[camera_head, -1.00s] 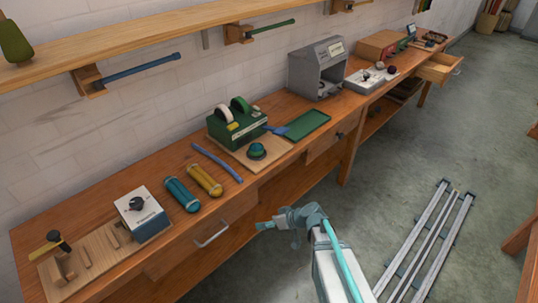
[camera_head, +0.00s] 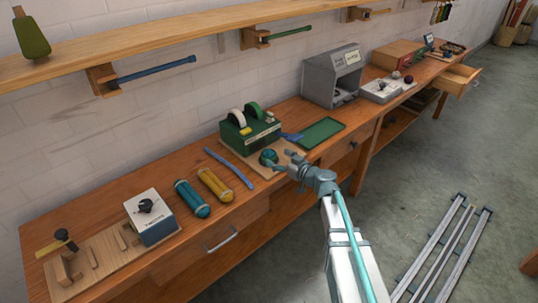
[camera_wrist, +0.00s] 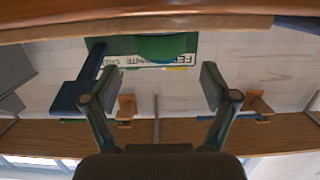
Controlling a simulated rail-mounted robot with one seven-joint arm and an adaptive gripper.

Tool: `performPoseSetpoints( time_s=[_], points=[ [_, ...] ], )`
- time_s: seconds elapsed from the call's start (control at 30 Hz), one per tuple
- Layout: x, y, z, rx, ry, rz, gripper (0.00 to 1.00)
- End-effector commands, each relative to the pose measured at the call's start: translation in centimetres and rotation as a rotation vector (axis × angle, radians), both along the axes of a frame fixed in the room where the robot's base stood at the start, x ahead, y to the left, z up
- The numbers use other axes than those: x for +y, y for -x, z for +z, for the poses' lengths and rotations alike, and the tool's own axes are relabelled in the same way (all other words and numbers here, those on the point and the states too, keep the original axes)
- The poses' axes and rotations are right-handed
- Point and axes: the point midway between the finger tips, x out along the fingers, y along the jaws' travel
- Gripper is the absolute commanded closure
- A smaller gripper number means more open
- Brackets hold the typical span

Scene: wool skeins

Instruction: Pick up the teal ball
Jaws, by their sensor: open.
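I cannot make out the ball there with certainty.
A blue strip (camera_head: 229,167), a yellow cylinder (camera_head: 215,185) and a teal cylinder (camera_head: 191,198) lie to the left.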

Motion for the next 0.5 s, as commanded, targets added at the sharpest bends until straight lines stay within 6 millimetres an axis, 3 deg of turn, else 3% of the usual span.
performPoseSetpoints(
  time_s=[0.23, 0.5],
  points=[
    [1.1, -1.2, -0.1, 0.002, 0.001, 0.0, 0.14],
    [3.8, -3.6, -0.6, 0.002, 0.001, 0.0, 0.14]
  ],
)
